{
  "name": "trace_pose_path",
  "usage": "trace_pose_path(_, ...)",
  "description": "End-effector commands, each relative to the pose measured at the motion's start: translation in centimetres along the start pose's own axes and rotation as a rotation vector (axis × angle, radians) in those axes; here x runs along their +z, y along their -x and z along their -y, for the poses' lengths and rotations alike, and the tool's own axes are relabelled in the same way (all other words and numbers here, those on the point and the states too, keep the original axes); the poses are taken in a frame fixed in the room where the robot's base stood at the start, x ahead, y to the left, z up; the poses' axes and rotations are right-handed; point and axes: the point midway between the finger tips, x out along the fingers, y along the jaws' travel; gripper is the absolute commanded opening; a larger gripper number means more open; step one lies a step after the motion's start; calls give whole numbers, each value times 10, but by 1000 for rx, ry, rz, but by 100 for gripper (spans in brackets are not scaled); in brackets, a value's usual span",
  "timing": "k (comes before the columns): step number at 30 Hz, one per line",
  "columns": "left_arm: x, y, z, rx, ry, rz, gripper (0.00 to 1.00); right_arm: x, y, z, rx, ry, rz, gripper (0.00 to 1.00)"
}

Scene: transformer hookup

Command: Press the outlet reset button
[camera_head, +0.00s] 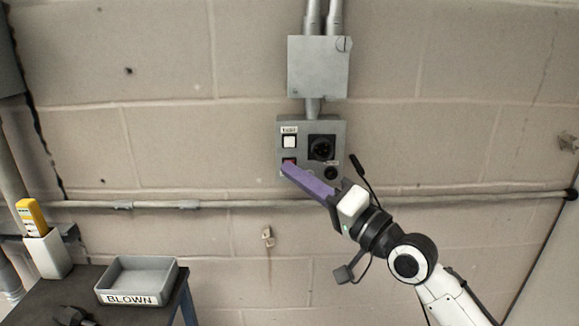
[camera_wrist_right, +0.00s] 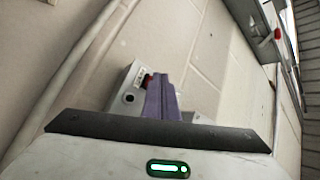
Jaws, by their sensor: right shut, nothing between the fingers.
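The grey outlet box (camera_head: 312,128) is fixed to the block wall, with a white square button (camera_head: 289,142) at its upper left and a black round socket (camera_head: 322,147) at its right. A red button (camera_head: 288,160) shows at its lower left, partly covered by my fingertips. My right gripper (camera_head: 288,168) is shut and empty, its purple fingers reaching up and left to the red button. I cannot tell whether they touch it. In the right wrist view the purple fingers (camera_wrist_right: 161,98) lie against the box (camera_wrist_right: 128,92), with a bit of red (camera_wrist_right: 148,80) beside them.
A grey junction box (camera_head: 319,67) sits above the outlet, and a horizontal conduit (camera_head: 230,204) runs below it. At lower left a dark table (camera_head: 90,290) carries a grey tray labelled BLOWN (camera_head: 140,278) and a white holder (camera_head: 46,254) with a yellow device (camera_head: 31,217).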

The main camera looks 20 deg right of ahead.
Motion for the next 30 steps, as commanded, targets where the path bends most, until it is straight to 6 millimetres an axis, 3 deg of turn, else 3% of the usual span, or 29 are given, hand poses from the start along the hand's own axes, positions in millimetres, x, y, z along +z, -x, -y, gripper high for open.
trace_pose_path(18, 0, 0, 0, 0, 0, 0, 93, -2, -2, -2, 0, 0, -1, 0)
trace_pose_path(30, -8, 8, 0, -1, 0, 0, 93, 6, 9, 7, 1, 0, 0, 0)
